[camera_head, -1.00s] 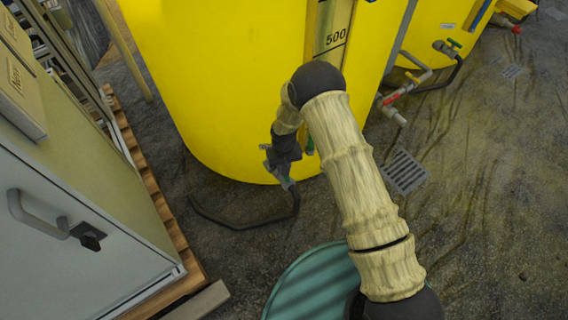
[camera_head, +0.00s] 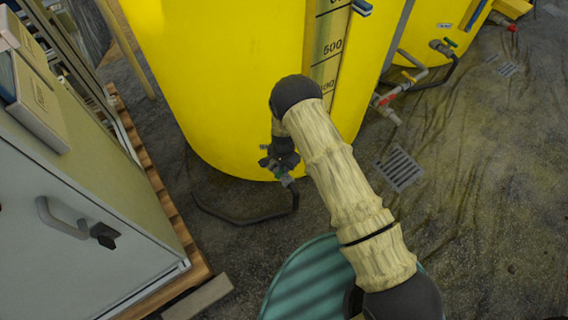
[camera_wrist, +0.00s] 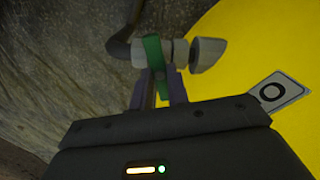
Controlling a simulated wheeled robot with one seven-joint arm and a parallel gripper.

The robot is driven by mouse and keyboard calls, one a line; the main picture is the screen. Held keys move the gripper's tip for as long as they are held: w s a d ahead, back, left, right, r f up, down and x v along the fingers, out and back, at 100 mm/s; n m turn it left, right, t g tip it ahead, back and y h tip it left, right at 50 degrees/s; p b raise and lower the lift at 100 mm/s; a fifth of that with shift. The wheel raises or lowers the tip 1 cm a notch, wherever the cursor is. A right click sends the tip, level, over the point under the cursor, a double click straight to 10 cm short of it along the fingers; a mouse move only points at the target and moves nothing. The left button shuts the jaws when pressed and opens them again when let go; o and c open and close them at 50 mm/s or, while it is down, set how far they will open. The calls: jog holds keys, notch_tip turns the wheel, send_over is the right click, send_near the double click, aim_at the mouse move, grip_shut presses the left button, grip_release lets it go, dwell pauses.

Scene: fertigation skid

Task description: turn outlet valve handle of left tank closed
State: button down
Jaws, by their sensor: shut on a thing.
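The large yellow tank (camera_head: 220,80) fills the upper middle of the head view. It also shows at the right of the wrist view (camera_wrist: 285,50). Its outlet valve is low on the front, with a green handle (camera_wrist: 153,52) on a grey valve body (camera_wrist: 181,52). My gripper (camera_wrist: 158,86) is shut on the green handle, with a finger on each side of its near end. In the head view my gripper (camera_head: 280,165) is at the valve, and my wrist hides much of it. A bit of green shows just below.
A dark hose (camera_head: 245,220) runs from the valve along the floor. A grey cabinet (camera_head: 90,230) stands on a wooden pallet (camera_head: 160,205) at left. A teal round drum (camera_head: 305,285) is below my arm. A red-handled pipe valve (camera_head: 385,98) and second yellow tank (camera_head: 430,30) are at right.

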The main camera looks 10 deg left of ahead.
aim_at(283, 168)
jog(key=shift+m+p, duration=0.4)
jog(key=shift+m, duration=1.2)
jog(key=c, duration=1.4)
grip_release()
jog(key=shift+o, duration=0.2)
notch_tip(283, 168, up, 17)
jog(key=p, duration=0.5)
jog(key=shift+r, duration=0.2)
jog(key=shift+a, duration=0.1)
